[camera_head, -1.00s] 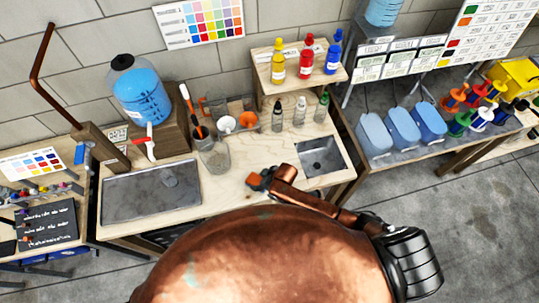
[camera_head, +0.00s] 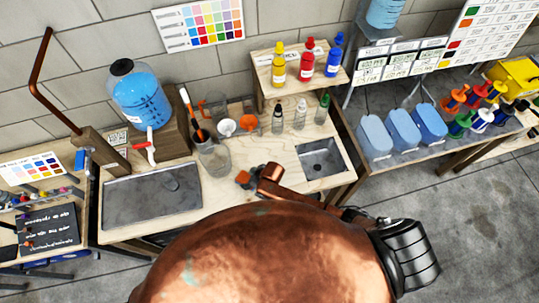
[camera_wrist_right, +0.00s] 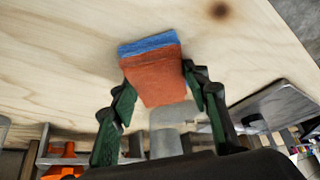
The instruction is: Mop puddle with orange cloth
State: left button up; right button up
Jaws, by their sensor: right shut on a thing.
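The orange cloth (camera_wrist_right: 155,78) looks like a folded orange pad with a blue edge. In the wrist view it sits between the dark fingers of my right gripper (camera_wrist_right: 159,88), which is shut on it above pale wood. In the head view my right gripper (camera_head: 252,182) is over the wooden bench, with a small orange bit of the cloth (camera_head: 242,177) at its tip. A small glossy grey patch (camera_head: 171,183) lies on the grey metal tray to its left; I cannot tell whether it is the puddle. My left gripper is out of view.
A glass jar (camera_head: 215,158) stands close behind the cloth. A sink (camera_head: 322,158) is to the right. Several bottles stand behind on and below a small shelf (camera_head: 300,85). The metal tray (camera_head: 130,205) is mostly bare. My copper body hides the bench front.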

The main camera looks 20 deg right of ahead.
jog(key=shift+w+d, duration=0.2)
jog(key=shift+d, duration=0.25)
jog(key=shift+s+d+p, duration=0.15)
jog(key=shift+d+p, duration=0.4)
jog(key=shift+d, duration=1.3)
jog(key=shift+d+p, duration=0.65)
jog(key=shift+d, duration=3.05)
jog(key=shift+r+p, duration=0.3)
jog(key=shift+p, duration=0.2)
jog(key=shift+d+r+p, duration=0.1)
jog(key=shift+r+p, duration=0.25)
jog(key=shift+r, duration=0.4)
jog(key=shift+r+p, duration=0.65)
jog(key=shift+p, duration=0.05)
jog(key=shift+r+p, duration=0.7)
jog(key=shift+r, duration=1.6)
